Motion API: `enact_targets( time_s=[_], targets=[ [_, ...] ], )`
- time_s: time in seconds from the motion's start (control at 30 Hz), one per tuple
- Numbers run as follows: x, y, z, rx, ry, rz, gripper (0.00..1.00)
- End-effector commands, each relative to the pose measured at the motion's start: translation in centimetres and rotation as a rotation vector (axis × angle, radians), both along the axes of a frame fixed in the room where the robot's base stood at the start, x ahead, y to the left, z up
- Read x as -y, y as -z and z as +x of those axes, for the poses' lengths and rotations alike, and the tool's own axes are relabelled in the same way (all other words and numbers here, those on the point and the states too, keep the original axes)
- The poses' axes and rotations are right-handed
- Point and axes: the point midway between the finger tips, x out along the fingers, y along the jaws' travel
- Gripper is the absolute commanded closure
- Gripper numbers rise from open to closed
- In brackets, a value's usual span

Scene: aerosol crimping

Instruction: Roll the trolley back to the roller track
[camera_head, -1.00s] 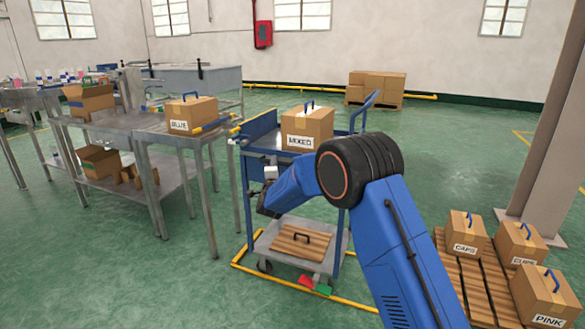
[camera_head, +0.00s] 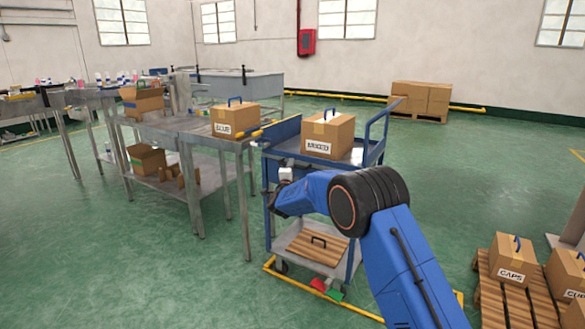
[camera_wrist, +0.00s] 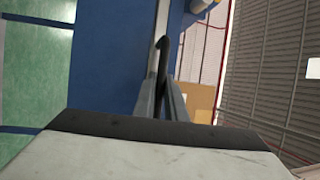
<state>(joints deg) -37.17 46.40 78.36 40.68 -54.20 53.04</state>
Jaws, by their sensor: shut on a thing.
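The trolley (camera_head: 366,260) is a blue-framed cart with a grey lower shelf, standing upright just right of a grey metal table (camera_head: 185,128). A carton labelled MIXED (camera_head: 328,134) sits on its top. A slatted wooden piece with a dark handle lies on its lower shelf. My gripper (camera_head: 276,207) is at the trolley's near left side, below its top. In the wrist view my gripper (camera_wrist: 163,85) is shut on a dark, narrow part of the trolley, against a blue surface. The fingertips are partly hidden in the head view. I cannot clearly make out the roller track; yellow-ended bars show at the table's right end.
A BLUE carton (camera_head: 235,119) stands on the table near the trolley. Red and green pedals (camera_head: 327,290) and a yellow floor bar (camera_head: 325,294) are at the trolley's foot. A pallet with labelled cartons (camera_head: 512,262) is at the right. Open green floor lies behind.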

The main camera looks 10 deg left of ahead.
Motion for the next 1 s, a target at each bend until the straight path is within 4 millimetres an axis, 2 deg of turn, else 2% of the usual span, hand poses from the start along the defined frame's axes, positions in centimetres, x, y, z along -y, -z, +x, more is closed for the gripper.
enact_targets(
  time_s=[0.07,0.1,0.17,0.2,0.47,0.63,0.77,1.0],
  targets=[
    [-0.3,0.0,-0.1,0.0,-0.005,-0.001,1.0],
    [-0.3,0.0,-0.1,0.0,-0.005,-0.001,0.87],
    [-0.3,0.0,-0.1,0.0,-0.005,-0.001,0.72],
    [-0.3,0.0,-0.1,0.0,-0.005,-0.001,0.7],
    [-0.2,0.0,-0.1,0.001,-0.003,0.0,0.7],
    [-0.1,0.1,-1.1,0.0,-0.004,-0.001,0.7],
    [0.0,0.5,-3.1,0.0,-0.005,-0.001,0.7],
    [0.4,1.3,-7.9,-0.001,-0.006,-0.001,0.7]
  ],
)
